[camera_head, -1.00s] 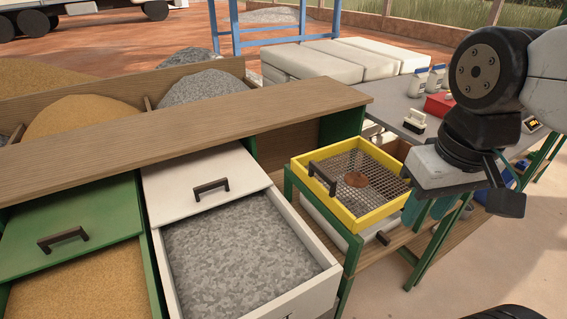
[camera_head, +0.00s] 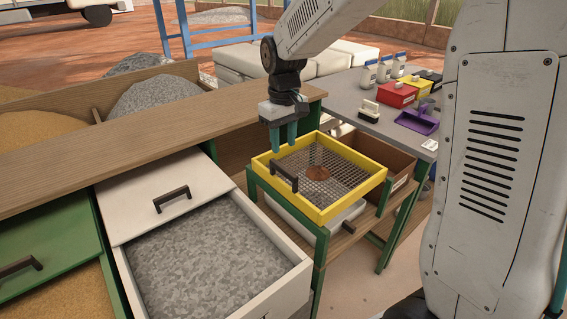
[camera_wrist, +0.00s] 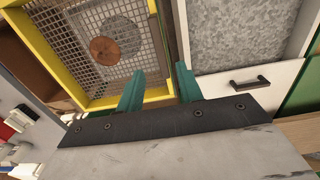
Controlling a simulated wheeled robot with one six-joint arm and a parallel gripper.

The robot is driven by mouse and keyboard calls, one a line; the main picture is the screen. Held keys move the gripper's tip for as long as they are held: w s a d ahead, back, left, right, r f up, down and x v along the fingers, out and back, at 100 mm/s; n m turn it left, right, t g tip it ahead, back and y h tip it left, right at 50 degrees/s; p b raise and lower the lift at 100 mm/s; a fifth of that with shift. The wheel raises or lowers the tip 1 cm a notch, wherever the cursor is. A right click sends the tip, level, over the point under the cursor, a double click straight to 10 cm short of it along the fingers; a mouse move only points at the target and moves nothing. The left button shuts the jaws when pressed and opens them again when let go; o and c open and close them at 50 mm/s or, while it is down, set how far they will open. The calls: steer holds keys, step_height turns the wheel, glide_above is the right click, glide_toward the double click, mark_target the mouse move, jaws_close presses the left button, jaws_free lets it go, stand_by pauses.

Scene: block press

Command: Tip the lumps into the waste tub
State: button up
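A yellow-framed sieve (camera_head: 378,187) with wire mesh rests on a green stand. A brown lump patch (camera_head: 318,173) lies on its mesh; it also shows in the wrist view (camera_wrist: 104,50). The sieve's dark handle (camera_head: 284,177) is on its near left side. My gripper (camera_head: 284,148) hangs with its teal fingers pointing down, just above that handle. In the wrist view the fingers (camera_wrist: 158,78) are apart with nothing between them. A brown bin (camera_head: 399,185) with a white label stands behind the sieve, partly hidden; I cannot tell whether it is the waste tub.
A white tray (camera_head: 338,222) sits under the sieve. An open white drawer of grey grit (camera_head: 297,280) is at left, below a wooden shelf (camera_head: 150,103). A grey table (camera_head: 340,95) at the back right holds a brush, a purple dustpan (camera_head: 417,121) and red and yellow boxes.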

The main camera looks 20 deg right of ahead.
mark_target(283, 167)
step_height(283, 167, down, 8)
steer(key=shift+r, duration=0.25)
jaws_close()
